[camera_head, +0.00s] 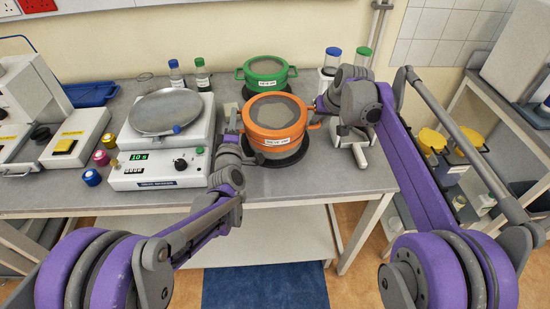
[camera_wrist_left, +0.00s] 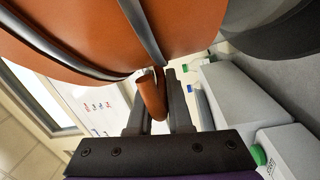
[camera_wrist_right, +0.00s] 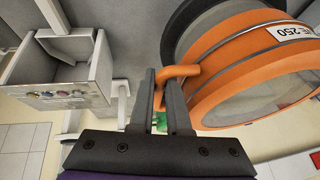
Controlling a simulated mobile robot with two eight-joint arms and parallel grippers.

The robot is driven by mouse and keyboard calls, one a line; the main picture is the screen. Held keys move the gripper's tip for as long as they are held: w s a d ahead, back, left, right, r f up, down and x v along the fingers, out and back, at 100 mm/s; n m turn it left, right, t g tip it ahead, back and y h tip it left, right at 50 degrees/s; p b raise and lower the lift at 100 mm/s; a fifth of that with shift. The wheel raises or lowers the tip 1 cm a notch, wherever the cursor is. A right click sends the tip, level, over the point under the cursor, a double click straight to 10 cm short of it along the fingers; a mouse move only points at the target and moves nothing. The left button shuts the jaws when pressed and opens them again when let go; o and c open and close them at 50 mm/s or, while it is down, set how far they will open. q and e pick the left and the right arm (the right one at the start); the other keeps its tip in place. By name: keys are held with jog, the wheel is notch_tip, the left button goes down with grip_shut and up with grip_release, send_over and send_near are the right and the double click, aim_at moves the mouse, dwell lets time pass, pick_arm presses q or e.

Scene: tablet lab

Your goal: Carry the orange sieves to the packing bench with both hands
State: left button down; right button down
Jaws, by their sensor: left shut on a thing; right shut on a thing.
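The orange sieves (camera_head: 275,119) are a round stack with a white label, at or just above a dark round base (camera_head: 285,160) on the bench; I cannot tell whether they touch it. My left gripper (camera_head: 236,122) is shut on the handle at their left; the left wrist view shows the looped handle (camera_wrist_left: 152,97) between the fingers (camera_wrist_left: 160,95). My right gripper (camera_head: 320,108) is shut on the handle at their right; the right wrist view shows that handle (camera_wrist_right: 178,75) at the fingers (camera_wrist_right: 165,90). The packing bench cannot be identified for certain.
Green sieves (camera_head: 266,72) stand right behind the orange ones. Capped bottles (camera_head: 202,75) stand at the back. Another bench (camera_head: 505,125) with yellow-lidded containers (camera_head: 432,140) below is at the right.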

pick_arm(q)
jog(key=shift+w+d+f, duration=0.1)
jog(key=shift+f, duration=0.05)
pick_arm(e)
jog(key=shift+w+a, duration=0.1)
